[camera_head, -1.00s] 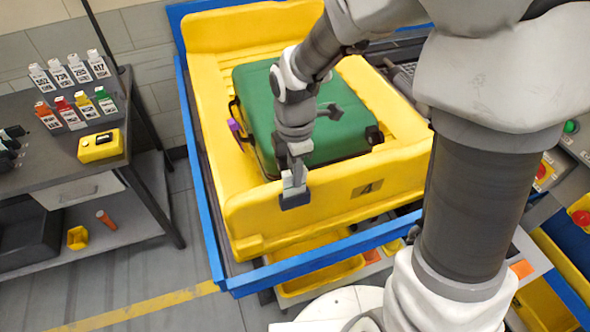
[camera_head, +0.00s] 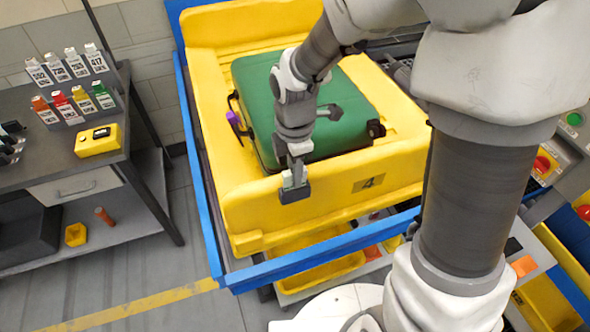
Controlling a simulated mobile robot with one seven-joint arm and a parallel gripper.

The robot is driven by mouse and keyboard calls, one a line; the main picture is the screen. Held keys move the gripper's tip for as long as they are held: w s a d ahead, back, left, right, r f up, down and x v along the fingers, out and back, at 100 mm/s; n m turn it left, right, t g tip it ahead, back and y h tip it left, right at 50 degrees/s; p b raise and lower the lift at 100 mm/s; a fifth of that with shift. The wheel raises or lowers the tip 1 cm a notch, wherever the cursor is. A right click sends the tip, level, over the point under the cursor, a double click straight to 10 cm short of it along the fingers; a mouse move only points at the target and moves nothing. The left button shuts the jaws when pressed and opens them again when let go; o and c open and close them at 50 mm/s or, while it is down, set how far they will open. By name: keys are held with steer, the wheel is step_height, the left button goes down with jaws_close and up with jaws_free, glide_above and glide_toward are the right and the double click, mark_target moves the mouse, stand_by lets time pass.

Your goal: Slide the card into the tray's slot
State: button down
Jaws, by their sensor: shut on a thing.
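The yellow tray (camera_head: 335,213) sits on the blue-edged conveyor, with a green suitcase (camera_head: 345,87) lying in it. A small dark holder (camera_head: 295,195), seemingly the slot, is at the top of the tray's front wall, left of the number 4 label (camera_head: 369,182). My gripper (camera_head: 293,178) points down right over this holder and is shut on the card (camera_head: 287,182). Only a small pale and greenish bit of the card shows. I cannot tell whether its lower edge is inside the slot or just above it.
The blue conveyor rail (camera_head: 330,251) runs along the tray's front. Control buttons (camera_head: 542,165) are at the right.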

steer(key=shift+f, duration=0.25)
steer(key=c, duration=0.7)
jaws_free()
step_height(320, 180, up, 18)
steer(key=shift+f, duration=0.25)
